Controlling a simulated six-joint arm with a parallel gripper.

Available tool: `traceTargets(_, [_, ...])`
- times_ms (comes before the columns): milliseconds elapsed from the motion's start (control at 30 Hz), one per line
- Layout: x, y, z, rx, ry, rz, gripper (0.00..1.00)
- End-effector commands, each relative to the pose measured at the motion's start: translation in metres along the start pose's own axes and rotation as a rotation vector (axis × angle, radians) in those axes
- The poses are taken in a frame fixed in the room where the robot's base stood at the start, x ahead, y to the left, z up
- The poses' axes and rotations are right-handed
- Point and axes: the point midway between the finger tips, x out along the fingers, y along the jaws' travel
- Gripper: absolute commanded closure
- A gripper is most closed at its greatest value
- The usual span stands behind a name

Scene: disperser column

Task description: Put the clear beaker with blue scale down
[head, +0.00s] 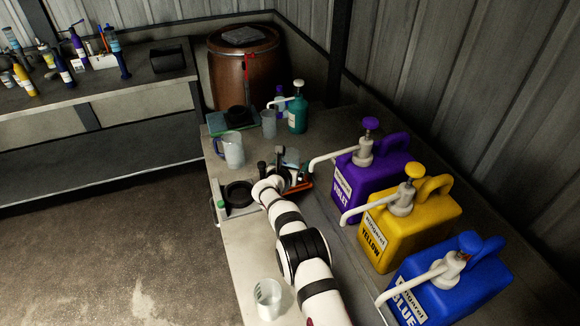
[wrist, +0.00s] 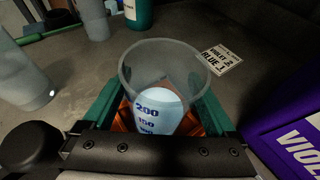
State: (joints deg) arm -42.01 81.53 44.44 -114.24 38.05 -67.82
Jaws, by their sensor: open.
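The clear beaker with blue scale (wrist: 165,60) is upright between the fingers of my gripper (wrist: 150,100) in the wrist view. Its blue marks 200 and 150 face the camera. My gripper is open around it; whether a finger touches the glass I cannot tell. In the head view the beaker (head: 291,156) shows partly, just beyond my gripper (head: 288,178), on the work table (head: 240,265). Its base is hidden by the gripper, so its contact with the table is not clearly visible.
Violet (head: 357,180), yellow (head: 410,228) and blue (head: 445,280) pump canisters line the right side. A pitcher (head: 230,150), a cup (head: 269,123) and a teal bottle (head: 297,117) stand behind. Another clear beaker (head: 268,298) is in front. A label card (wrist: 222,58) lies beside the held-around beaker.

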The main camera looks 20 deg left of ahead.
Motion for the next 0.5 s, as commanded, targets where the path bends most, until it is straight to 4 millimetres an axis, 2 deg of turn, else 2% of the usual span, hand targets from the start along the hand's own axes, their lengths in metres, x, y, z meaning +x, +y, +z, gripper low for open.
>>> traceTargets(167, [-0.021,0.000,0.000,-0.004,0.003,0.000,0.08])
traceTargets(500, [-0.091,0.001,0.001,-0.002,-0.001,0.004,0.08])
